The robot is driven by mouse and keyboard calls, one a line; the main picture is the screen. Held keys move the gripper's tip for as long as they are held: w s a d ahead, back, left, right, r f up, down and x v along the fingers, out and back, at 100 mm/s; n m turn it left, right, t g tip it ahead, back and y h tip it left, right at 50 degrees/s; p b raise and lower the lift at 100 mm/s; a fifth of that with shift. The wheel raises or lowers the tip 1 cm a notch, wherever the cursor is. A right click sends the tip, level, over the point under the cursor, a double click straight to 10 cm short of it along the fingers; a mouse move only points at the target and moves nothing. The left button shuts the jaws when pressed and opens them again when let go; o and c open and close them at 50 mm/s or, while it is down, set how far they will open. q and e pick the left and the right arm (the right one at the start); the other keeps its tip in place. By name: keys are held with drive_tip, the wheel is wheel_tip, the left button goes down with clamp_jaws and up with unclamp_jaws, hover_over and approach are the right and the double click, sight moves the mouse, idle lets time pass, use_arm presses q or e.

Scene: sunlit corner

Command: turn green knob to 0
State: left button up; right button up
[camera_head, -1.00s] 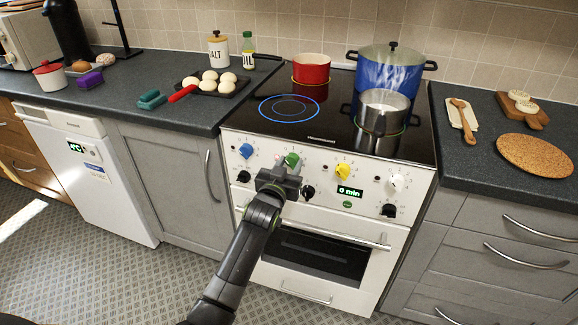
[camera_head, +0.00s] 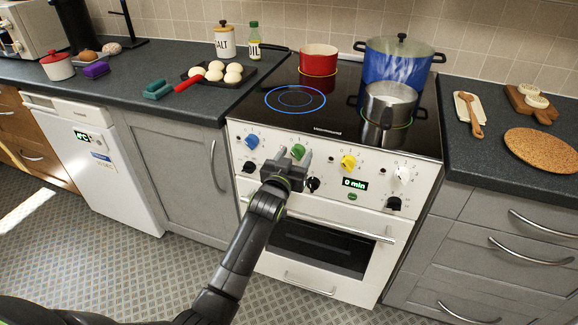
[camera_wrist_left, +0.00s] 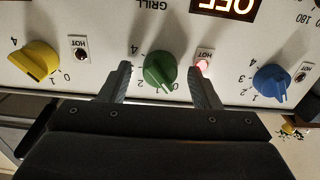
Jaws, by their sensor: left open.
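The green knob (camera_head: 298,151) is on the white stove front, between the blue knob (camera_head: 252,141) and the yellow knob (camera_head: 348,161). My left gripper (camera_head: 290,158) is right at it. In the left wrist view, the green knob (camera_wrist_left: 160,70) sits between the two fingers of my left gripper (camera_wrist_left: 162,82), with a gap on each side. The fingers are open and do not appear to touch it. A red HOT light (camera_wrist_left: 202,65) glows beside the green knob. My right gripper is not in view.
A steaming steel pot (camera_head: 388,104), a blue pot (camera_head: 398,68) and a red pot (camera_head: 318,60) stand on the black hob. The oven handle (camera_head: 340,228) runs below the knobs. A black knob (camera_head: 312,184) is right of my gripper.

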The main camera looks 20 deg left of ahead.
use_arm(q)
drive_tip(key=s, duration=1.7)
drive_tip(key=shift+s+a, duration=0.15)
drive_tip(key=shift+a, duration=0.15)
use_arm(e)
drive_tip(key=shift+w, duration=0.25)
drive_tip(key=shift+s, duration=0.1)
